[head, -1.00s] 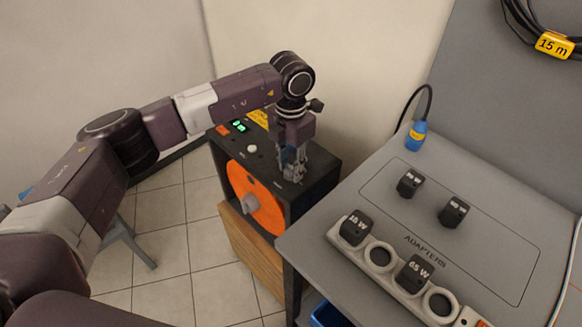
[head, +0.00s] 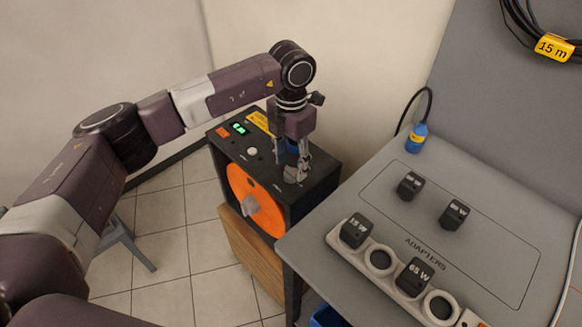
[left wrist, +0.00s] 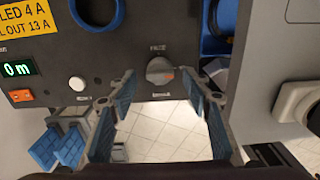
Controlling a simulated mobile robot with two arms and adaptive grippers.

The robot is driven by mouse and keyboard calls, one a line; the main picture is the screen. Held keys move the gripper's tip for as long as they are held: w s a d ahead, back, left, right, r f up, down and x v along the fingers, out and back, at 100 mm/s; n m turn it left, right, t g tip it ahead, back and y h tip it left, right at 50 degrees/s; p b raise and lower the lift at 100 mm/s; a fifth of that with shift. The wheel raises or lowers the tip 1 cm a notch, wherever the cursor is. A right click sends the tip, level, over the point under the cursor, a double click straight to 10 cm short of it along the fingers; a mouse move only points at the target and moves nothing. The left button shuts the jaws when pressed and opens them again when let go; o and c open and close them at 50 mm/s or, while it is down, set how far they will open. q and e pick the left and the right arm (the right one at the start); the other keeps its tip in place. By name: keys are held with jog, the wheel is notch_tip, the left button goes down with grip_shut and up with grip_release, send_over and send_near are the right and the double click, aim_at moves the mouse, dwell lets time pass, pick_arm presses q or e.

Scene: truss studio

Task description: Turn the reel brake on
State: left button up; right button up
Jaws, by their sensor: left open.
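The black cable reel box (head: 315,178) stands left of the bench, with an orange disc (head: 238,185) and a grey crank on its front. Its grey brake knob (left wrist: 160,70) is on the top panel, with small labels above and below it that look like FREE and BRAKE. My left gripper (head: 297,172) points down over the knob. In the left wrist view the open gripper (left wrist: 160,76) has one blue-padded finger on each side of the knob, with a gap. My right gripper is not recognisable.
The panel has a green 0 m display (left wrist: 15,68), an orange switch (left wrist: 20,95) and a white button (left wrist: 77,83). The grey bench (head: 350,195) at right holds adapters and a blue connector (head: 416,137). Unclear blue blocks (left wrist: 60,147) show lower left.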

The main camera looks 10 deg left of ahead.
aim_at(291, 170)
pick_arm(q)
notch_tip(291, 170, up, 10)
jog(key=shift+f, duration=0.25)
jog(key=shift+f, duration=0.1)
dwell(0.4)
